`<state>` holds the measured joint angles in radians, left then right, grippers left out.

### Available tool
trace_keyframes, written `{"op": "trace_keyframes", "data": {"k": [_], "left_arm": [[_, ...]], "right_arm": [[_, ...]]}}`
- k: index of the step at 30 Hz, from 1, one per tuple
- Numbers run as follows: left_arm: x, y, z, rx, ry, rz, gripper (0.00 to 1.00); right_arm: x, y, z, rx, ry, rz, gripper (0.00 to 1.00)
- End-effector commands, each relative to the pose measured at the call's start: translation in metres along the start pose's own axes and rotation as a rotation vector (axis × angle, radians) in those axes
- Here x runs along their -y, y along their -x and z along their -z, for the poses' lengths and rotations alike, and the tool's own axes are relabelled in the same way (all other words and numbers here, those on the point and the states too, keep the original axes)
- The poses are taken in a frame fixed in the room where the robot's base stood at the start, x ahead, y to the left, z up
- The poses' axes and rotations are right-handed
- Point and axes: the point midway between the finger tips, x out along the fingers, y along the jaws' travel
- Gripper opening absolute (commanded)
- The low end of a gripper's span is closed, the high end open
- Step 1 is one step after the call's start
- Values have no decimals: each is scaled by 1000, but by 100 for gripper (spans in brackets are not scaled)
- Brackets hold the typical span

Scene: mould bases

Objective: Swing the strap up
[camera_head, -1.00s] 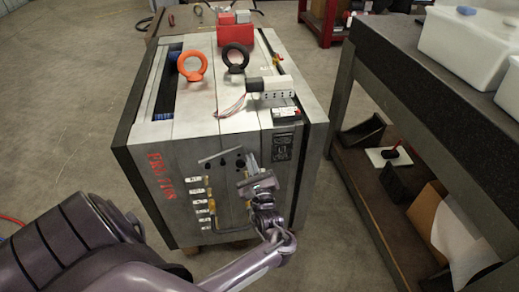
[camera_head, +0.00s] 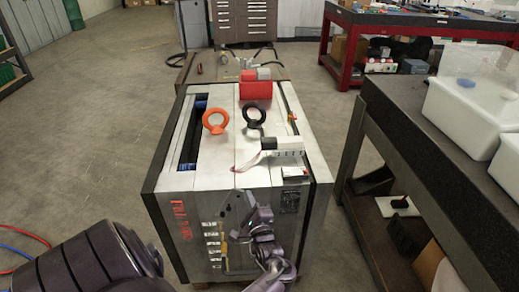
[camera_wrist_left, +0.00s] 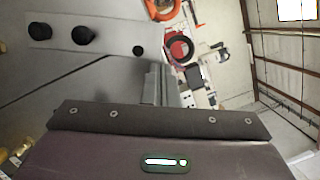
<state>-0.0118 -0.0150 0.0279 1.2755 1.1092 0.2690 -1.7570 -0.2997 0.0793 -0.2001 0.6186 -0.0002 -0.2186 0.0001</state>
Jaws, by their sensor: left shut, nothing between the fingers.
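The mould base (camera_head: 206,160) is a big grey block with a red marking on its front face. A grey flat bar, which looks like the strap (camera_head: 236,210), sits tilted on the upper front face, close beside my left gripper. My left gripper (camera_head: 252,203) is shut and empty in front of that face. In the left wrist view, its fingers (camera_wrist_left: 155,83) point at the grey face beside a pale strip with dark round spots (camera_wrist_left: 60,33). I cannot tell whether the fingers touch the strap.
On top of the block stand an orange lifting eye (camera_head: 215,122), a black lifting eye (camera_head: 254,117), a red block (camera_head: 257,90) and a pale connector (camera_head: 284,146). A dark bench (camera_head: 420,120) with white bins (camera_head: 478,110) stands close on the right. Floor at the left is open.

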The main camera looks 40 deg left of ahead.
Motion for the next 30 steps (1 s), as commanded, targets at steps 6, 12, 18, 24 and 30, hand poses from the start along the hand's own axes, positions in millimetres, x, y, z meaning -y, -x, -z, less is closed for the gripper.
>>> {"op": "trace_keyframes", "data": {"k": [6,12,18,24,30], "left_arm": [[11,-7,-30,3,190,-52,0],[10,-12,-49,4,341,-89,0],[6,-15,-61,3,403,-103,0],[3,-17,-68,2,402,-103,0],[2,-18,-70,2,401,-102,0]], "right_arm": [[-1,40,4,0,0,0,49],[-1,60,6,0,-1,0,49],[-1,72,7,0,-1,0,49],[-1,78,8,0,-1,0,49],[-1,80,8,0,0,0,49]]}}
